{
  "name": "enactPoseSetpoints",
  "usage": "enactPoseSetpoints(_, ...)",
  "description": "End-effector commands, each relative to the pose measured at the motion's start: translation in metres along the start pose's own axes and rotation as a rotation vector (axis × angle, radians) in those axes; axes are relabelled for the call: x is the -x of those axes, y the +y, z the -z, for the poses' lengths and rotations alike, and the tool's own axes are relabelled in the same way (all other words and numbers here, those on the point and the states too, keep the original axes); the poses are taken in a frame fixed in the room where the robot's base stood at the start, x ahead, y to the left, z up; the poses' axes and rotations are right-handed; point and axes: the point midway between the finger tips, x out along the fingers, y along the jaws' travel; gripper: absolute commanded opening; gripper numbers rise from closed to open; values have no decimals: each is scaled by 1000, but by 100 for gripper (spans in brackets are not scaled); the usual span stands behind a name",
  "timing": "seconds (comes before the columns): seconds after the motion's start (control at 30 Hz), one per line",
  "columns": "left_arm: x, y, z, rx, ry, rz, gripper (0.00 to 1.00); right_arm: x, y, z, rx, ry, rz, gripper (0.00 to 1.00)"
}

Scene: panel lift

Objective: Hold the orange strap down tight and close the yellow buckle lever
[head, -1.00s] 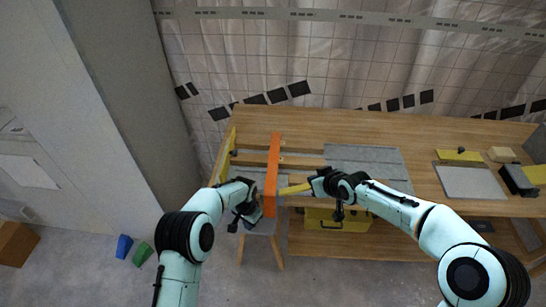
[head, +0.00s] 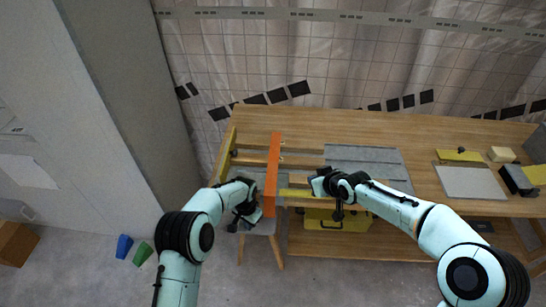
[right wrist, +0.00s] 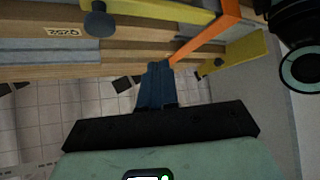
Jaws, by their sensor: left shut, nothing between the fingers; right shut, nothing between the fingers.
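The orange strap (head: 273,165) runs over the left end of the workbench and hangs past its front edge. It also shows in the right wrist view (right wrist: 208,38). The yellow buckle lever (head: 295,193) extends right from the strap, lying nearly level along the bench front; in the wrist view it is a yellow bar (right wrist: 165,12). My left gripper (head: 250,214) is shut and empty, just left of the strap's lower end; whether it touches is unclear. My right gripper (head: 316,186) is shut by the lever's right end; its fingers (right wrist: 157,85) hold nothing.
A yellow case (head: 337,222) sits on the shelf below the bench (head: 310,122). A yellow bracket (head: 228,153) stands at the bench's left end. A grey panel (head: 370,160) lies right of the strap. A stool (head: 262,228) stands below the strap.

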Motion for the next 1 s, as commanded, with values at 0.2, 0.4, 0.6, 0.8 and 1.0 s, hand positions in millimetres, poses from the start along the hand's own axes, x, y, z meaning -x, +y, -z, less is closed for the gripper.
enactPoseSetpoints(0.2,-8,2,-5,0,-16,-5,0,3,-7,8,0,1,0,0)
enactPoseSetpoints(0.4,-8,2,-5,0,-16,-5,0,5,-12,15,0,1,0,0)
enactPoseSetpoints(0.6,-8,2,-5,0,-16,-5,0,7,-14,18,0,0,0,0)
enactPoseSetpoints(0.8,-8,2,-5,0,-16,-5,0,19,-13,31,-1,3,-2,0)
enactPoseSetpoints(1.0,-8,2,-5,0,-16,-5,0,33,-13,46,-1,2,-1,0)
